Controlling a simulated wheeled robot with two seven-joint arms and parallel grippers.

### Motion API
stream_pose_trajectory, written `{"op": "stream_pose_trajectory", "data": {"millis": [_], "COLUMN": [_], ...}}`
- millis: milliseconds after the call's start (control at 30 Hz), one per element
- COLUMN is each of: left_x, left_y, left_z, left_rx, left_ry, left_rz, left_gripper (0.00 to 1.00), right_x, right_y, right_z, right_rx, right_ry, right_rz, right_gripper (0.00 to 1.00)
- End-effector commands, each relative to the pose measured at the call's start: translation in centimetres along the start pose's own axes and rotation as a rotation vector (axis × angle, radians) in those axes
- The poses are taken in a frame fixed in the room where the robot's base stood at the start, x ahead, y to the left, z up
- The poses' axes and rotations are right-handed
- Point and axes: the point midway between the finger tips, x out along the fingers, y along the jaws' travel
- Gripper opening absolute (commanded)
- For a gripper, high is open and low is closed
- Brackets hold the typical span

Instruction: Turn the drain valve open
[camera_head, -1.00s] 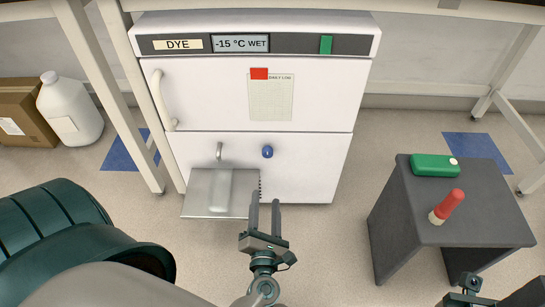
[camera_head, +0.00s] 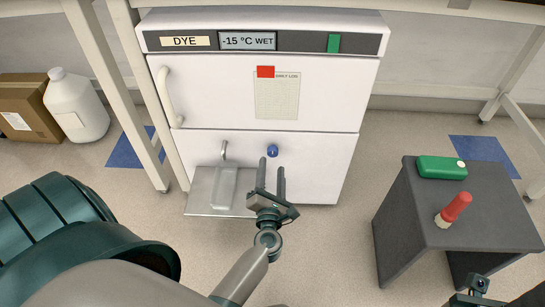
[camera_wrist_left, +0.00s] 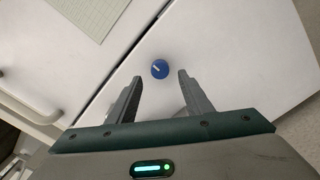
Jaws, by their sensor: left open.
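The drain valve is a round blue knob (camera_head: 272,150) on the lower white front panel of the cabinet (camera_head: 240,90). In the left wrist view the blue knob (camera_wrist_left: 160,69) shows a white pointer line and lies between and beyond the fingertips. My left gripper (camera_head: 270,170) is open and empty, its two fingers pointing at the panel just below the knob, apart from it. It also shows in the left wrist view (camera_wrist_left: 156,76). A metal spout (camera_head: 224,150) sits left of the knob, above a metal tray (camera_head: 201,190) holding a clear container (camera_head: 224,188). My right gripper (camera_head: 475,290) is only partly visible at the bottom right.
A dark grey stool (camera_head: 440,225) at right carries a green box (camera_head: 441,167) and a red-capped item (camera_head: 455,208). White table legs (camera_head: 125,95) flank the cabinet. A white jug (camera_head: 77,105) and cardboard box (camera_head: 27,110) stand at left. Floor between cabinet and stool is clear.

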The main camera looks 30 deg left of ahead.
Motion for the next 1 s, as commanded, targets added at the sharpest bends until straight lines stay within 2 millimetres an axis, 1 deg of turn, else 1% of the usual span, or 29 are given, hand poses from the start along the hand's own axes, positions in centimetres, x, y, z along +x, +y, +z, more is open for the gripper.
{"op": "stream_pose_trajectory", "data": {"millis": [33,100,300,500,800,833,867,900,967,1000], "left_x": [1.0,2.2,4.8,5.8,5.9,5.9,5.9,5.9,5.9,5.9], "left_y": [-0.1,-0.1,-0.1,-0.1,0.0,0.0,0.0,0.0,0.0,0.0], "left_z": [0.0,0.0,0.0,0.0,0.0,0.0,0.0,0.0,0.0,0.0], "left_rx": [0.001,0.0,0.001,0.001,0.001,0.001,0.001,0.001,0.001,0.001], "left_ry": [-0.002,-0.001,-0.001,0.0,0.0,0.0,0.0,0.0,0.0,0.0], "left_rz": [0.001,0.001,0.001,0.0,-0.001,0.0,0.0,0.0,0.0,-0.001], "left_gripper": [0.46,0.46,0.46,0.46,0.46,0.41,0.34,0.25,0.1,0.05], "right_x": [-0.1,0.0,0.3,0.3,0.3,0.3,0.3,0.3,0.3,0.3], "right_y": [0.0,-0.1,-0.1,-0.1,-0.1,-0.1,-0.1,-0.1,-0.1,-0.1], "right_z": [0.0,0.0,0.1,0.2,0.2,0.2,0.2,0.2,0.1,0.1], "right_rx": [0.002,0.004,0.006,0.007,0.007,0.007,0.007,0.007,0.007,0.007], "right_ry": [0.003,0.008,0.023,0.019,0.018,0.019,0.019,0.02,0.02,0.02], "right_rz": [0.001,0.003,0.01,0.013,0.007,0.007,0.006,0.005,0.004,0.004], "right_gripper": [0.0,0.0,0.0,0.0,0.0,0.0,0.0,0.0,0.0,0.0]}}
